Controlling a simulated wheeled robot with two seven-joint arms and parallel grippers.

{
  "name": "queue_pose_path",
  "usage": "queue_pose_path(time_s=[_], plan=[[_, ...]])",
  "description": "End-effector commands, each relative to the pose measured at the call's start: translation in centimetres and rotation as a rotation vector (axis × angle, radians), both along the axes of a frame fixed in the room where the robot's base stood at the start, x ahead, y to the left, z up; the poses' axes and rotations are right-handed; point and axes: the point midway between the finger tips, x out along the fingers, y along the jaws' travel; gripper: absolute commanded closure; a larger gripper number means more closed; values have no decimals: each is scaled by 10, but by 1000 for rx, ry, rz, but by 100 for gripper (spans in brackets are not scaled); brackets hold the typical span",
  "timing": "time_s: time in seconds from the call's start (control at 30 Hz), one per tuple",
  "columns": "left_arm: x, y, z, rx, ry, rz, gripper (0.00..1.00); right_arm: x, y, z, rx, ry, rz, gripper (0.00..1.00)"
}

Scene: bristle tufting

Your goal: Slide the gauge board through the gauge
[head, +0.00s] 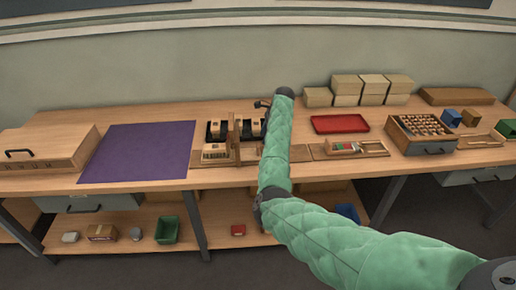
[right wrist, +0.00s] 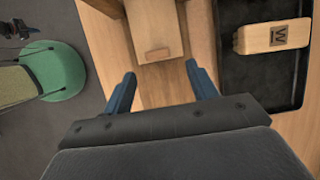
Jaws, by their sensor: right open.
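My right gripper (right wrist: 161,76) is open in the right wrist view, with its two blue fingers apart and nothing between them. My left gripper is not in view.
On the bench are a purple mat (head: 137,152), a red tray (head: 340,124), a wooden drawer box (head: 401,137) and stacked boxes (head: 345,85). The mat is clear.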

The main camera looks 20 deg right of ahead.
Motion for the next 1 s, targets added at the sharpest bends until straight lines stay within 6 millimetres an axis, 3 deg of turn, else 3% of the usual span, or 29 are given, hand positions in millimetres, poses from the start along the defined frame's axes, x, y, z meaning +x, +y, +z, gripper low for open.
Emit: queue_pose_path(time_s=[0.17,0.3,0.63,1.0], plan=[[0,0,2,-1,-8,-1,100,-1,7,-10,14,16,-9,42],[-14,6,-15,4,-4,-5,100,0,13,-25,13,16,-9,42],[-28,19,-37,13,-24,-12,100,4,28,-65,11,13,-9,42],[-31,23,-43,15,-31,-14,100,5,32,-76,11,11,-9,42]])
